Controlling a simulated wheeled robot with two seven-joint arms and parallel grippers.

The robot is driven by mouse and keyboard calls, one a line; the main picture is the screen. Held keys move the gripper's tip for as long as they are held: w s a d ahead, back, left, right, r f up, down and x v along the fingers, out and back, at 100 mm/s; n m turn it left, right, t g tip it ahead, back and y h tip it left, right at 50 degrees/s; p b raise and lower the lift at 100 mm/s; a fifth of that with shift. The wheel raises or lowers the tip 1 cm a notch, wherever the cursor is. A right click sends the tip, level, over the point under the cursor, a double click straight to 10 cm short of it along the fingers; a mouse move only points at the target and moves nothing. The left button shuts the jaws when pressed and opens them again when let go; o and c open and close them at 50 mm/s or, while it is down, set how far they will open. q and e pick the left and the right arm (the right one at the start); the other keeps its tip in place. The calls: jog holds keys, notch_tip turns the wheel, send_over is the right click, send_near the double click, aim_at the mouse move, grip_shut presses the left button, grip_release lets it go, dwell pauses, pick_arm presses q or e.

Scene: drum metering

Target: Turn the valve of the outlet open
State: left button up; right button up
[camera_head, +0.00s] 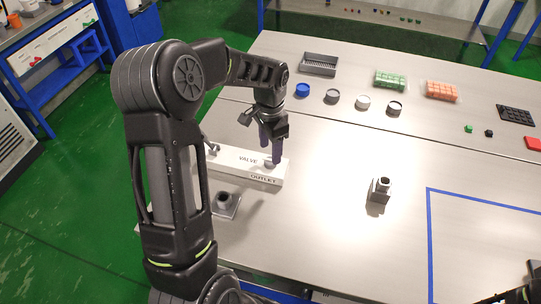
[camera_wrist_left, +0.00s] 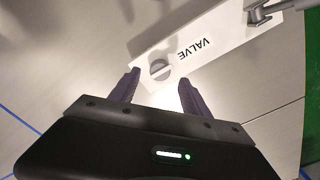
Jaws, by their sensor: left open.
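A white block (camera_head: 235,164) marked VALVE and OUTLET lies at the left of the table. A round grey knob (camera_wrist_left: 159,69) with a bar across it sits on the block beside the word VALVE. In the head view the knob (camera_head: 270,163) is partly hidden by my fingers. My left gripper (camera_head: 271,154) points down over the knob. In the left wrist view its open fingers (camera_wrist_left: 159,82) frame the knob with nothing between them; I cannot tell whether they touch it. Dark parts of my right arm show at the lower right corner; its jaws are not clear.
A grey fitting (camera_head: 224,203) stands before the block, and another (camera_head: 381,189) stands mid-table. A metal spout (camera_wrist_left: 262,13) is at the block's other end. A blue outline marks the right front.

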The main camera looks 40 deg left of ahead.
aim_at(270, 163)
pick_arm(q)
jog(key=shift+f+p, duration=0.35)
jog(key=shift+f, duration=1.85)
jog(key=shift+c, duration=0.4)
grip_shut()
